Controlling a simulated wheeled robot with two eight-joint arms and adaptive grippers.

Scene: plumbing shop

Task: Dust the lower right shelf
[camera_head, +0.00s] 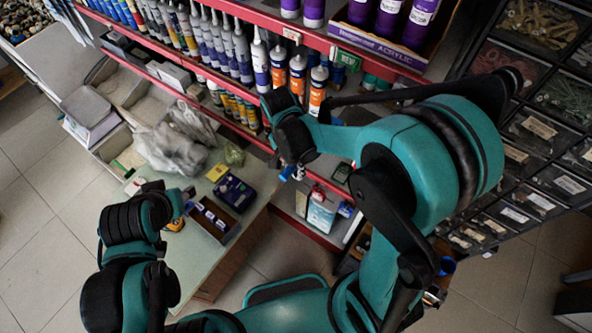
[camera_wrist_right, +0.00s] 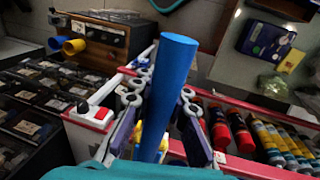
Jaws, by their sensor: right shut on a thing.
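My right gripper (camera_head: 291,171) is in front of the red-edged shelves in the head view. It is shut on a blue rod (camera_head: 287,173), of which only a small piece shows there. In the right wrist view the blue rod (camera_wrist_right: 167,95) stands between the two fingers (camera_wrist_right: 160,118), with its round end toward the camera. Its far end is hidden, and no duster head shows. A low shelf (camera_head: 305,228) with a red edge, holding a white and blue container (camera_head: 321,213), is below my right gripper. My left arm is at the lower left; its finger state is unclear (camera_head: 180,195).
Upper shelves hold several tubes and bottles (camera_head: 297,75). Dark parts drawers (camera_head: 540,130) stand at the right. A table (camera_head: 190,250) carries a dark open box (camera_head: 212,218) and a blue-yellow package (camera_head: 234,192). A wooden box (camera_wrist_right: 105,38) shows in the wrist view.

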